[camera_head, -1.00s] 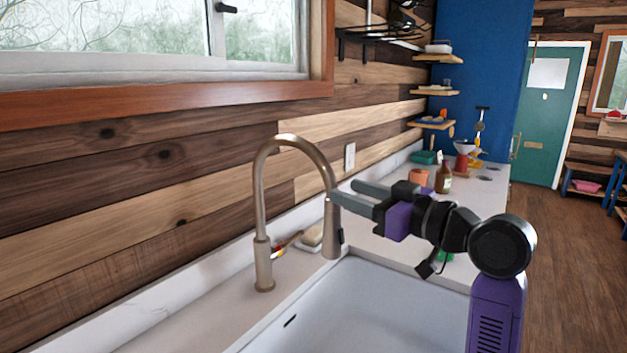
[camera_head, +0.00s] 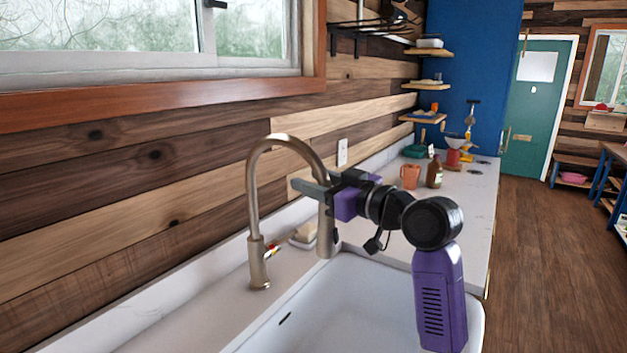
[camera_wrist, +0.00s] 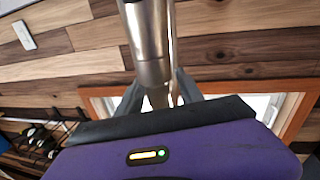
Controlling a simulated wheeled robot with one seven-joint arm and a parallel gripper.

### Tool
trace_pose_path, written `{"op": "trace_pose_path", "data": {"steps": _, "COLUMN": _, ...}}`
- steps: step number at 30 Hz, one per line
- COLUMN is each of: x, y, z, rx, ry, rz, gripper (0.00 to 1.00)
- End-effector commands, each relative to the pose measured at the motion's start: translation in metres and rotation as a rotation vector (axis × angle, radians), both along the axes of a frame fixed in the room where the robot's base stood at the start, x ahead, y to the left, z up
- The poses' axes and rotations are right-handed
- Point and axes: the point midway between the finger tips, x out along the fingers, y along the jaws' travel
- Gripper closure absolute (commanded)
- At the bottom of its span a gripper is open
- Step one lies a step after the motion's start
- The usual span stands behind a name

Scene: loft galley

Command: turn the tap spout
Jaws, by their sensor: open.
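The brushed-metal tap (camera_head: 254,215) rises at the back edge of the sink, and its gooseneck spout arches over to the right. The pull-down spray head (camera_head: 326,232) hangs at the spout's end over the sink's left part. My gripper (camera_head: 308,190) is at the spout's downward end, just above the spray head, reaching in from the right. Its jaws are open. In the wrist view the spout (camera_wrist: 150,45) runs down between my two fingers (camera_wrist: 158,95), one on each side. I cannot tell whether either finger touches it.
The white sink (camera_head: 385,290) lies below my arm. A soap dish (camera_head: 303,240) sits behind the spout. An orange cup (camera_head: 409,176) and a brown bottle (camera_head: 434,172) stand further along the counter. The plank wall and window (camera_head: 150,40) are close on the left.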

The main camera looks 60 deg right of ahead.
Motion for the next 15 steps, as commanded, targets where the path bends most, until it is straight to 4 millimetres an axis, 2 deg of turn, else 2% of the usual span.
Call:
{"op": "trace_pose_path", "data": {"steps": 4, "x": -0.0001, "y": 0.0001, "z": -0.0001, "rx": 0.000, "ry": 0.000, "rz": 0.000, "gripper": 0.56}}
{"op": "trace_pose_path", "data": {"steps": 11, "x": -0.0003, "y": 0.0001, "z": -0.0002, "rx": 0.000, "ry": 0.000, "rz": 0.000, "gripper": 1.00}}
{"op": "trace_pose_path", "data": {"steps": 15, "x": -0.0003, "y": 0.0000, "z": -0.0002, "rx": 0.000, "ry": 0.000, "rz": 0.000, "gripper": 1.00}}
